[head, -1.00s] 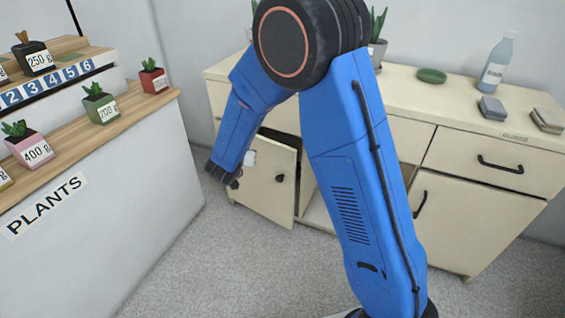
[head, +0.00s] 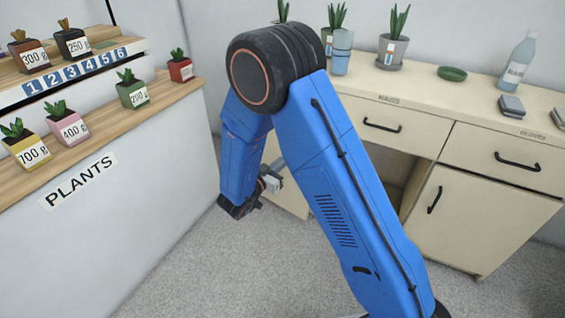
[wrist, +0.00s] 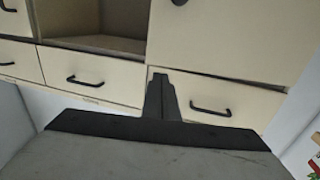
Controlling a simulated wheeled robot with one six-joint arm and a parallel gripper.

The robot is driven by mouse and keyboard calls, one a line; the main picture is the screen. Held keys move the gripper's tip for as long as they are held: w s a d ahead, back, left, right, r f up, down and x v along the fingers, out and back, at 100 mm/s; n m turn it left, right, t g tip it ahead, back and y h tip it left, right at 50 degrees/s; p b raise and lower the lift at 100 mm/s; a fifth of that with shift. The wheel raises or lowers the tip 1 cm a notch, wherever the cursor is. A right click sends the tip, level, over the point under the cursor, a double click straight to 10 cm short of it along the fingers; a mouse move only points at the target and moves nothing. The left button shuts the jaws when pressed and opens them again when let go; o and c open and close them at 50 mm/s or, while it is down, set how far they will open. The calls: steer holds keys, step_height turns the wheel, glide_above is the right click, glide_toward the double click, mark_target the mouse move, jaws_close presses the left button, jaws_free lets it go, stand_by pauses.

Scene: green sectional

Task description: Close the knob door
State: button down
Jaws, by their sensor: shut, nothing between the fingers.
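The cream knob door (head: 292,203) is at the left of the cabinet, mostly hidden behind my arm in the head view. In the wrist view, which shows the cabinet upside down, the door (wrist: 240,35) has its dark knob (wrist: 180,2) cut by the top edge. A dark gap runs between the door and the neighbouring drawer, so it looks ajar; how far I cannot tell. My gripper (wrist: 161,82) is shut and empty, overlapping the drawer front in the wrist view. I see no clear contact.
An open shelf (wrist: 95,20) adjoins the knob door. Drawers with black handles (head: 382,126) run along the cabinet. Pots and a bottle (head: 517,62) stand on top. A plant counter (head: 130,160) stands at left, with grey floor between it and the cabinet.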

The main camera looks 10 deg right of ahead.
steer(key=x, duration=1)
steer(key=shift+f, duration=0.1)
